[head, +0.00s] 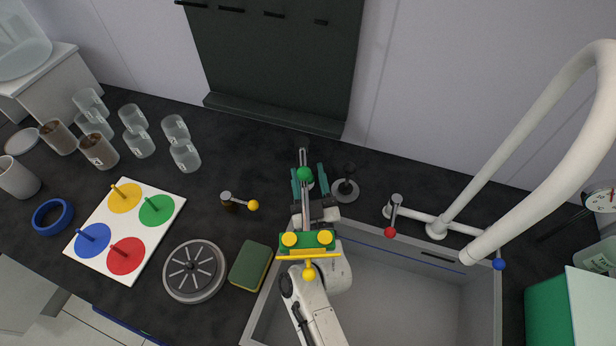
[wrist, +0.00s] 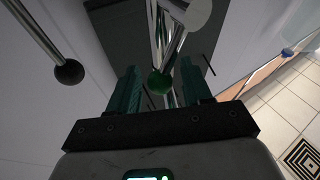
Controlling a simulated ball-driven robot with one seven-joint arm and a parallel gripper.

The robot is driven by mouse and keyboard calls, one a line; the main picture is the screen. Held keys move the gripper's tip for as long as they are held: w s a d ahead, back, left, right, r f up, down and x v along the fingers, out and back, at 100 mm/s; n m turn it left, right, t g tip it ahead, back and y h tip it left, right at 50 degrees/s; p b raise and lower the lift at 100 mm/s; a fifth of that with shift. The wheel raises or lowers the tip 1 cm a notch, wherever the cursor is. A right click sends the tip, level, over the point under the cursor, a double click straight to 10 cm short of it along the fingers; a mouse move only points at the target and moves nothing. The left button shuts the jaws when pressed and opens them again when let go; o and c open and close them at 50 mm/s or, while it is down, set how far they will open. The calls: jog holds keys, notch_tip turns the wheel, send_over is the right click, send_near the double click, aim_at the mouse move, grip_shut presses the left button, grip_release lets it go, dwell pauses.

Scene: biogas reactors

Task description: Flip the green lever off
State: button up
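The green lever shows in the head view as a green ball (head: 304,174) on a metal rod that stands at the back of the counter. In the wrist view its green ball (wrist: 160,83) and shiny rods are in the middle of the picture. My gripper (head: 308,169) is open, with one teal finger on each side of the ball. The wrist view shows my gripper (wrist: 159,68) with dark gaps between the ball and both fingers. I cannot tell exactly how deep the ball sits between them. The lever's base is mostly hidden behind my gripper.
A black-knobbed lever (head: 347,172) stands close to the right of my gripper; its knob (wrist: 70,72) is at the wrist view's left. A yellow-knobbed lever (head: 253,205) is left. The white faucet (head: 440,228) and sink (head: 400,290) are right. A sponge (head: 251,266) lies front left.

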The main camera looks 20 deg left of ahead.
jog(key=b+v, duration=0.1)
jog(key=v, duration=0.9)
jog(key=shift+s+d, duration=0.2)
jog(key=shift+s, duration=0.1)
